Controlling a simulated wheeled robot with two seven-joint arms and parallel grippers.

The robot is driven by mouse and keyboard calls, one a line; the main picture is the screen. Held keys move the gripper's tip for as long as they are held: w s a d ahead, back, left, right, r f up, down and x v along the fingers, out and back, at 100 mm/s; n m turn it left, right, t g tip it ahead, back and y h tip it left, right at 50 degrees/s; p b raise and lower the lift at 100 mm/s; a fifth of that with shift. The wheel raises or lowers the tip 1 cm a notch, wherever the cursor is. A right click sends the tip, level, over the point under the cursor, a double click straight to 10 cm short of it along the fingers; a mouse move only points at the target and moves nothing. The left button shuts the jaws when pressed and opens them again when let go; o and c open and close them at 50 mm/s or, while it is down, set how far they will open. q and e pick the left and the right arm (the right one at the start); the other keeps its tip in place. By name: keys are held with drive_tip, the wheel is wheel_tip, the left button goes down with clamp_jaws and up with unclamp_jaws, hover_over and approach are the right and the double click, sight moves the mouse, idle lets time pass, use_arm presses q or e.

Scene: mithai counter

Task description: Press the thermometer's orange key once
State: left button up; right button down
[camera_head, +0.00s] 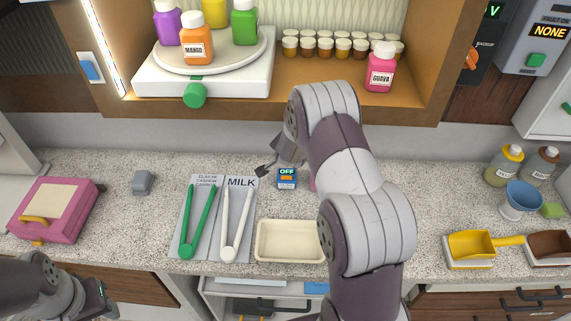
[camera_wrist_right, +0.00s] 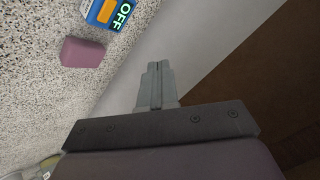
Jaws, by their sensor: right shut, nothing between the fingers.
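The thermometer is a small blue device (camera_head: 287,184) lying on the speckled counter, its display reading OFF. It also shows at the top edge of the right wrist view (camera_wrist_right: 120,27), partly cut off, with an orange key (camera_wrist_right: 105,11) beside the display. My right gripper (camera_head: 263,171) is left of the thermometer in the head view. In the right wrist view its fingers (camera_wrist_right: 154,72) are together and empty, apart from the thermometer. My left gripper (camera_head: 104,294) is at the bottom left, far from the thermometer; its finger opening is unclear.
A pink block (camera_wrist_right: 82,53) lies close to the thermometer. A cream tray (camera_head: 290,257) and a grey mat (camera_head: 212,225) with green and white tongs lie in front. A shelf (camera_head: 330,108) with bottles overhangs behind. A pink box (camera_head: 70,222) stands left.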

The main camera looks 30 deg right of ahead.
sight(286, 178)
wheel_tip(286, 178, down, 9)
drive_tip(key=b, duration=0.7)
drive_tip(key=shift+s+r, duration=0.1)
drive_tip(key=shift+r, duration=0.05)
drive_tip(key=shift+a+r, duration=0.1)
drive_tip(key=shift+r, duration=0.05)
drive_tip(key=shift+f, duration=0.2)
idle(1.6)
drive_tip(key=shift+f+b, duration=0.25)
drive_tip(key=shift+b, duration=0.15)
